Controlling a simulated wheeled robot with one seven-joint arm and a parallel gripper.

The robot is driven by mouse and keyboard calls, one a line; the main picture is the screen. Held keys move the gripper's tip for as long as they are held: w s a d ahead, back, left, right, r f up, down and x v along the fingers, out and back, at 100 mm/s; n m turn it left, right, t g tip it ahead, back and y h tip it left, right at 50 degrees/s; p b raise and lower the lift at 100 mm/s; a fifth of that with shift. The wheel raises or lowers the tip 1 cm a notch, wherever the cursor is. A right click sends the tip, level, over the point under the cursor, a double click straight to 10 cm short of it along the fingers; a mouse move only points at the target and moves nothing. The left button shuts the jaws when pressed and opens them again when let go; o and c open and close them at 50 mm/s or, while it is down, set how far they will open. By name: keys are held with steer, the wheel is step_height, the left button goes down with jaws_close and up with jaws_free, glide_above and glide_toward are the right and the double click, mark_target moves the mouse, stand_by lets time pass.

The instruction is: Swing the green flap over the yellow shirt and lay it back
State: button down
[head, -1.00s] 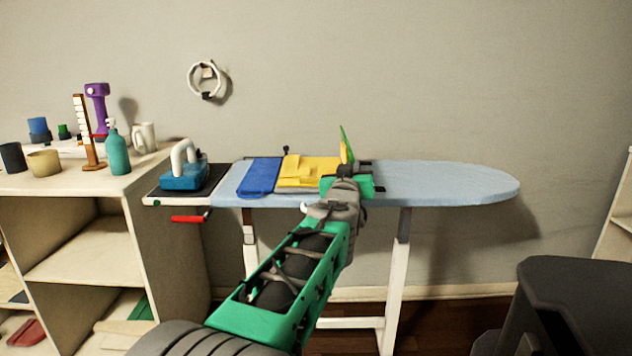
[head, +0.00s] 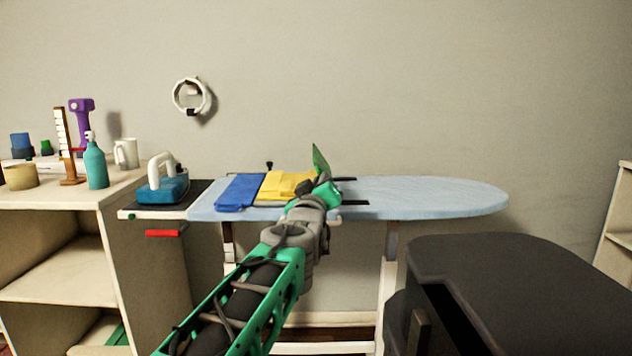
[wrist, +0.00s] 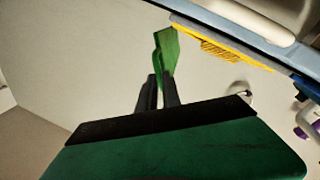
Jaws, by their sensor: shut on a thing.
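The green flap (head: 320,160) stands up, tilted, at the right end of the yellow shirt on the ironing board. The yellow shirt (head: 285,184) lies on the board beside a blue panel (head: 238,190). My gripper (wrist: 160,92) is shut on the green flap, which shows between the two dark fingers in the wrist view (wrist: 167,50). The yellow shirt also shows there (wrist: 222,48), beyond the flap. In the head view my wrist hides the lower part of the flap and the shirt's right end.
The light blue ironing board (head: 430,195) is bare to the right. A blue iron (head: 168,188) stands on a dark rest at its left end. A shelf (head: 60,205) with bottles and cups stands further left. A dark grey object (head: 520,270) stands at front right.

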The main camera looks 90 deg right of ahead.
steer(key=shift+r, duration=0.25)
steer(key=c, duration=1.5)
jaws_free()
steer(key=shift+f, duration=0.15)
steer(key=p+v, duration=0.1)
steer(key=v, duration=0.6)
steer(key=shift+a, duration=0.4)
